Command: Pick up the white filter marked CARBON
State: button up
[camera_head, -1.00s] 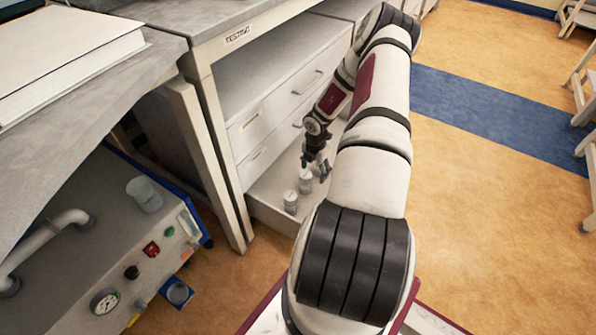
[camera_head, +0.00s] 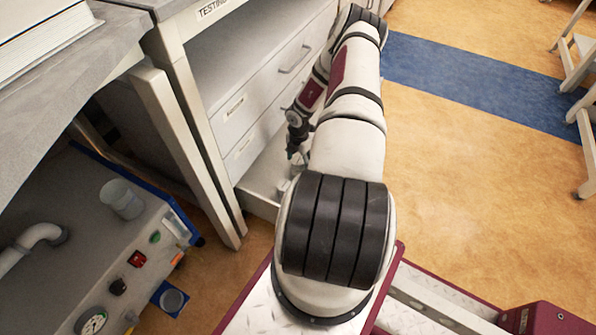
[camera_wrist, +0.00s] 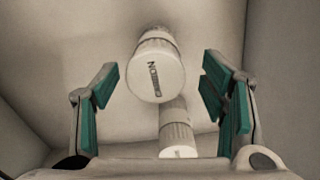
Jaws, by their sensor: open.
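In the wrist view one white cylindrical filter (camera_wrist: 158,70) shows its round end, with dark lettering that seems to include "ON"; the rest of the word is unclear. A second white filter (camera_wrist: 177,128) stands close beside it, its marking too small to read. My gripper (camera_wrist: 160,88) is open, with a green-padded finger on either side of the first filter and gaps between; nothing is held. In the head view my gripper (camera_head: 298,150) is low over the open bottom drawer (camera_head: 258,201), and a white filter (camera_head: 283,187) is partly hidden by my arm.
Shut drawers (camera_head: 265,95) rise behind the open one. A table leg (camera_head: 185,130) stands to the left. A grey machine (camera_head: 75,235) with a cup (camera_head: 121,198) on it is at lower left. Open floor (camera_head: 480,170) lies to the right.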

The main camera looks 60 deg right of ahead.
jog(key=shift+w+f+b, duration=0.2)
jog(key=shift+f+b, duration=1.4)
jog(key=shift+f, duration=1.1)
jog(key=c, duration=1.3)
